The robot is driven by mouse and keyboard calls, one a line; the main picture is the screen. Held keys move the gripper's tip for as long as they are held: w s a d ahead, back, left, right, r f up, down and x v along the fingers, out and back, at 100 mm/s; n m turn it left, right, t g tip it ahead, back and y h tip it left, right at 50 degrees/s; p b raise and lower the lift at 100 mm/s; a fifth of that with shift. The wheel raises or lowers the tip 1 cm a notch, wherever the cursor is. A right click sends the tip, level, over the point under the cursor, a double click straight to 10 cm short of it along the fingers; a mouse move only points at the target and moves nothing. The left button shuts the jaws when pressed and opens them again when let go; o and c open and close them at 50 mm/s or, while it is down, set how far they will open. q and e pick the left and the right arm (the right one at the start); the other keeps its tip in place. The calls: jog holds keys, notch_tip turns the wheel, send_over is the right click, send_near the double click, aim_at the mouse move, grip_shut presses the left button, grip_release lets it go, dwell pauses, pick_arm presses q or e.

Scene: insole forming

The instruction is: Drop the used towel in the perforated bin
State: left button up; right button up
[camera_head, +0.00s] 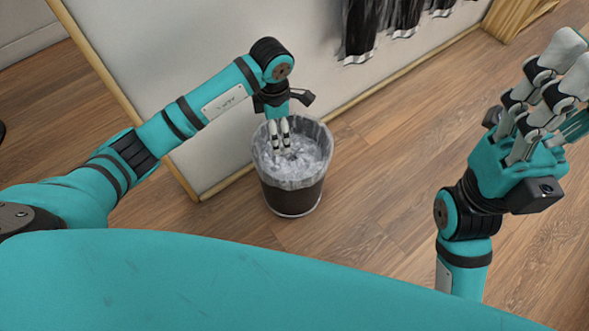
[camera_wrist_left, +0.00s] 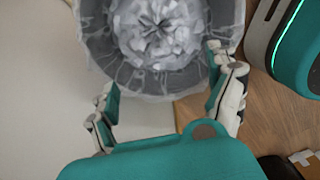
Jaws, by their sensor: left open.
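The bin (camera_head: 291,198) stands on the floor against the pale panel, dark outside, with a translucent liner folded over its rim. Crumpled whitish waste (camera_head: 305,158) lies inside it. The liner (camera_wrist_left: 98,45) and the waste (camera_wrist_left: 160,32) also show in the left wrist view. My left gripper (camera_head: 279,146) points down over the bin's mouth. In the left wrist view its fingers (camera_wrist_left: 162,70) are spread with nothing between them. I cannot make out a separate towel among the waste. My right gripper (camera_head: 545,95) is raised at the right, away from the bin; its finger gap is unclear.
The pale panel (camera_head: 175,75) with a wooden edge rises directly behind the bin. Dark fringed cloths (camera_head: 365,30) hang on it at the top. A wooden piece (camera_head: 515,18) stands at the top right. The wooden floor (camera_head: 385,165) right of the bin is clear.

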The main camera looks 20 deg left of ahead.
pick_arm(q)
notch_tip(320, 180, up, 12)
dwell(0.6)
